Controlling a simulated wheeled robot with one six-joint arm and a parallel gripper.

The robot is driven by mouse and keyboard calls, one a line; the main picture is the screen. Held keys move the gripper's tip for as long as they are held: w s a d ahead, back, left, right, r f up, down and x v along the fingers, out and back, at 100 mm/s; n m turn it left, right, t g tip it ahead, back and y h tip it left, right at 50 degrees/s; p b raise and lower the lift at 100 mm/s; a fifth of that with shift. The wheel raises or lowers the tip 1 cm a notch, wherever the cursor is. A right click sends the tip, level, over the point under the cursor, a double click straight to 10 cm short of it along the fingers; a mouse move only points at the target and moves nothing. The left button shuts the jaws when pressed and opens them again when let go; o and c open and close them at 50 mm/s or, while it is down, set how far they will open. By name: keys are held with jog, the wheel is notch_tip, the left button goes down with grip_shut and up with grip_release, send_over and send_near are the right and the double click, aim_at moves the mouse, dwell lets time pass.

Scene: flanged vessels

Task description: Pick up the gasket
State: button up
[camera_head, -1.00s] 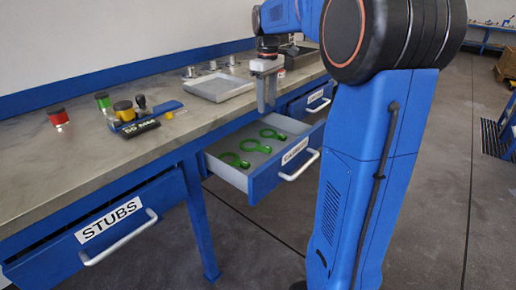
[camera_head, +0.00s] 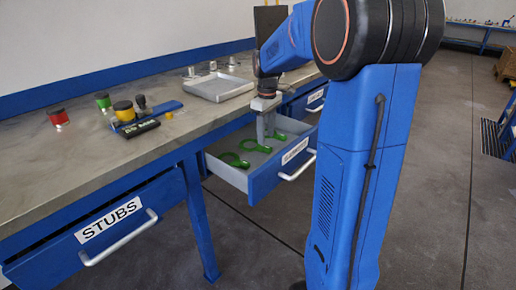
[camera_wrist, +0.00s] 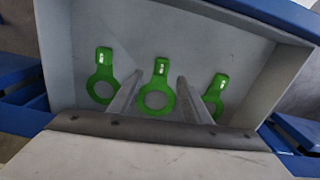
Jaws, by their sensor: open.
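Three green ring gaskets with tabs lie flat and apart in the open drawer (camera_head: 228,174). In the wrist view they are the left gasket (camera_wrist: 103,72), the middle gasket (camera_wrist: 161,70) and the right gasket (camera_wrist: 217,88). My gripper (camera_head: 267,138) is open and empty, pointing down over the drawer. In the wrist view its two fingers (camera_wrist: 155,92) stand on either side of the middle gasket, whose tab and ring show between them. I cannot tell how high the fingertips are above it. In the head view the gripper hides part of the gaskets.
The drawer's walls surround the gaskets closely. The workbench (camera_head: 60,180) above holds a grey tray (camera_head: 218,88), a blue tool rest with black and yellow items (camera_head: 143,115), and red and green jars.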

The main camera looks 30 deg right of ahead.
aim_at(266, 147)
jog(key=shift+s+f, duration=0.1)
jog(key=shift+f, duration=2.15)
grip_shut()
